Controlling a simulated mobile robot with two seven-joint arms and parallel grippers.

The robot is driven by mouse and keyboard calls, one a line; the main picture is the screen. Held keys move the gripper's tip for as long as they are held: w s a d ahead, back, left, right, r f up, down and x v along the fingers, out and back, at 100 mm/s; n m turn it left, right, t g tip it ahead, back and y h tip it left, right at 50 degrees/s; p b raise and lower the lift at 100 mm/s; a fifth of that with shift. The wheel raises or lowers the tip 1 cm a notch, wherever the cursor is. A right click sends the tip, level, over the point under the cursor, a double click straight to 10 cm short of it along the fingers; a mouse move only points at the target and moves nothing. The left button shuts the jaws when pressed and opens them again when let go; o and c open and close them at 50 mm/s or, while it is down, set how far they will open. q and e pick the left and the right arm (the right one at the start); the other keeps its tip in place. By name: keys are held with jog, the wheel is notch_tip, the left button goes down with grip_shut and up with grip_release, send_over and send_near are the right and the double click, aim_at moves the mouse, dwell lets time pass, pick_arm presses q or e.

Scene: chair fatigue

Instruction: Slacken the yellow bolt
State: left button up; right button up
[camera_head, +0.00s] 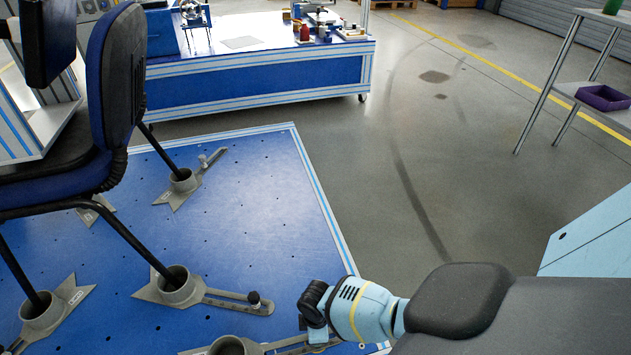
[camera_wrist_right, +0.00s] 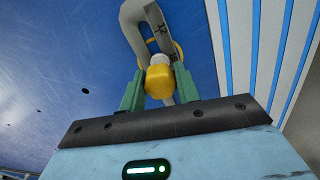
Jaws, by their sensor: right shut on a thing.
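The yellow bolt (camera_wrist_right: 158,82) shows in the right wrist view, its rounded yellow head between the two green fingers of my right gripper (camera_wrist_right: 160,88). The fingers are shut on the head. A pale shank shows just beyond it, at a slotted grey metal bracket (camera_wrist_right: 143,18) with numbers marked on it. A yellow ring lies around the bolt on the bracket. In the head view my right arm reaches down to the front edge of the blue platform (camera_head: 250,215), and the wrist hides most of the gripper and bolt. My left gripper is not in view.
A blue office chair (camera_head: 112,75) stands on the platform, its black legs in grey clamp cups (camera_head: 176,290) with slotted brackets. Behind is a blue workbench (camera_head: 255,85); a shelf with a purple tray (camera_head: 603,98) is right.

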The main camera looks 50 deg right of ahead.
jog(key=shift+d, duration=0.1)
jog(key=n, duration=0.4)
jog(key=shift+b, duration=0.3)
jog(key=o, duration=1)
jog(key=shift+r+m+p, duration=0.1)
jog(key=shift+m+p, duration=0.2)
jog(key=shift+m, duration=1.7)
